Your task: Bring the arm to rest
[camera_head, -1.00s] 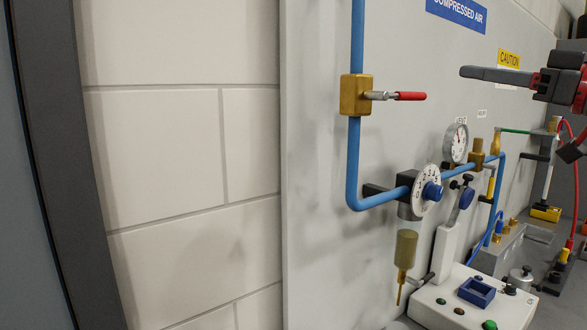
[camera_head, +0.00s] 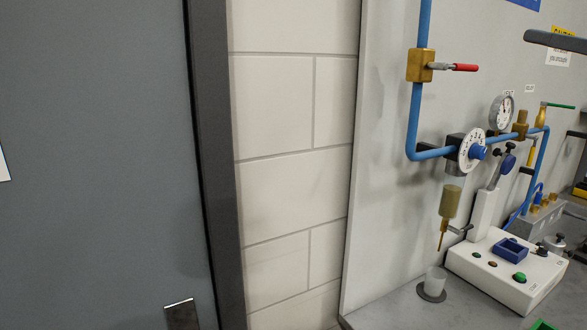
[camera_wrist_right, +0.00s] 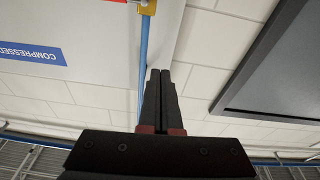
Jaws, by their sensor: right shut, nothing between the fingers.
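My right gripper (camera_head: 530,36) shows only in part at the top right edge of the head view, as dark fingers pointing left. It is in the air in front of the wall panel, apart from anything there. In the right wrist view its two dark fingers (camera_wrist_right: 160,75) lie side by side, shut and empty. The rest of the right arm is out of the head view. My left gripper shows in neither view.
A blue air pipe (camera_head: 413,115) with a red-handled valve (camera_head: 420,65) runs down the grey panel (camera_head: 385,200). Below stand a white control box (camera_head: 510,270) and a small pale cup (camera_head: 435,280). A dark grey door (camera_head: 95,150) fills the left.

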